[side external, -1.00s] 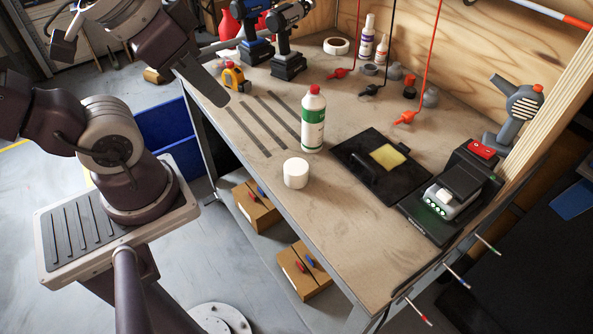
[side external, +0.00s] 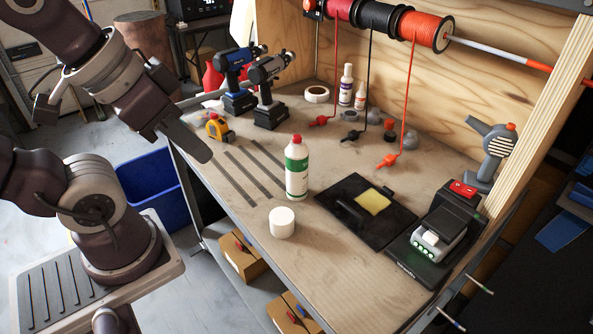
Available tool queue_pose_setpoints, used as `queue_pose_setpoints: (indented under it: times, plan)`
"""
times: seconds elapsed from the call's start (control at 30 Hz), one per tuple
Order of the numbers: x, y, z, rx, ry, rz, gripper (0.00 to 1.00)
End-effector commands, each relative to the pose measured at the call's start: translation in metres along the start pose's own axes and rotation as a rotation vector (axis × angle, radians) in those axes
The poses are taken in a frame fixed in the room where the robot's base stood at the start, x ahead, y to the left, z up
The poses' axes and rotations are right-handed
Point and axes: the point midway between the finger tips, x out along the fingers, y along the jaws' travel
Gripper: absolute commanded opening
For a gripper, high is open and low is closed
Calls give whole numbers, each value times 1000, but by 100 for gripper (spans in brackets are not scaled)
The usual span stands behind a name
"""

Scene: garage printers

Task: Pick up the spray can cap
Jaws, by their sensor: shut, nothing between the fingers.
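A short white cylinder (side external: 281,222), which looks like the spray can cap, stands on the workbench near its front left edge. It stands apart from the white and green bottle with a red top (side external: 297,167) just behind it. My gripper (side external: 205,156) is shut and empty. It appears above the bench's left edge, up and to the left of the white cylinder in the picture, not touching it. Its fingers point down and to the right.
A black tray (side external: 340,223) with a yellow sponge (side external: 373,201) lies right of the bottle. A tape measure (side external: 219,128) and two drills (side external: 268,90) stand at the back left. Dark strips (side external: 240,181) lie flat left of the bottle. The bench (side external: 335,277) is bare in front.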

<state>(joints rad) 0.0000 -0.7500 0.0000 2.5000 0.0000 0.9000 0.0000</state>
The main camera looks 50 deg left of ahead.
Motion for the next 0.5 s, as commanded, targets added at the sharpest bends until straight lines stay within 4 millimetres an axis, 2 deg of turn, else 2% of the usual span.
queue_pose_setpoints:
  times: [0.17, 0.5]
  plan:
    - [0, 0, 0, 0, 0, 0, 0]
    - [0, 0, 0, 0, 0, 0, 67]
